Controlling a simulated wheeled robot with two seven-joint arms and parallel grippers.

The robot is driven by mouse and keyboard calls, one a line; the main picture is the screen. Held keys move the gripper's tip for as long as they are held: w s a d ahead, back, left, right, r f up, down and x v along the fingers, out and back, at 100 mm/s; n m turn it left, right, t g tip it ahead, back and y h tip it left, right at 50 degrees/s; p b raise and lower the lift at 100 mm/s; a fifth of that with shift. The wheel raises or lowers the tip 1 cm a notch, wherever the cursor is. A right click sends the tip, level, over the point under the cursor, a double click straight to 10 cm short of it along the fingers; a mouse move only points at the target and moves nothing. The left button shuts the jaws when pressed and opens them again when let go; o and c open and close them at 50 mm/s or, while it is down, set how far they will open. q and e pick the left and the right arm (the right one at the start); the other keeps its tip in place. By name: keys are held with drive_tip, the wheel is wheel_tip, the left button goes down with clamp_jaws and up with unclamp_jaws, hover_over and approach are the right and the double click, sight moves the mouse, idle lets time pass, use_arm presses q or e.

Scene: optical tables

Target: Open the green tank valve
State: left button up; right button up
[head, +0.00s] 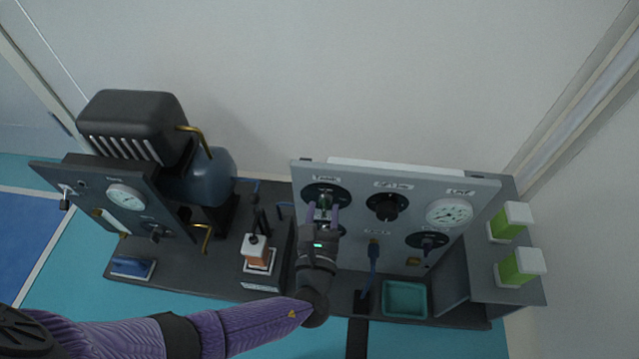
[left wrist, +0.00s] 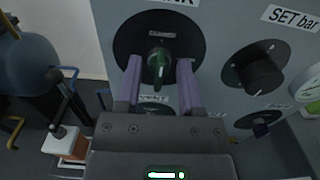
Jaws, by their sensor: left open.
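The green tank valve knob (left wrist: 158,66) sits on a round black dial plate (left wrist: 128,40) on the grey panel, under a label that ends in "NK". In the head view the green knob (head: 323,201) is partly covered by my gripper. My left gripper (left wrist: 158,90) is open, with one purple finger on each side of the knob's lower part. I cannot tell whether the fingers touch it. In the head view my left gripper (head: 321,214) reaches up to the panel from below. My right gripper is not in view.
A black SET bar knob (head: 387,206) and a white gauge (head: 449,212) are to the right on the panel. An orange-and-white block with a black lever (head: 257,252) stands left of my gripper. A teal tray (head: 405,298) and green-and-white containers (head: 520,265) are at right.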

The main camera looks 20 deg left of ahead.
use_arm(q)
drive_tip(key=shift+w, duration=0.2)
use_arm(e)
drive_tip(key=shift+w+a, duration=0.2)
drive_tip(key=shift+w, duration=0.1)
use_arm(q)
clamp_jaws()
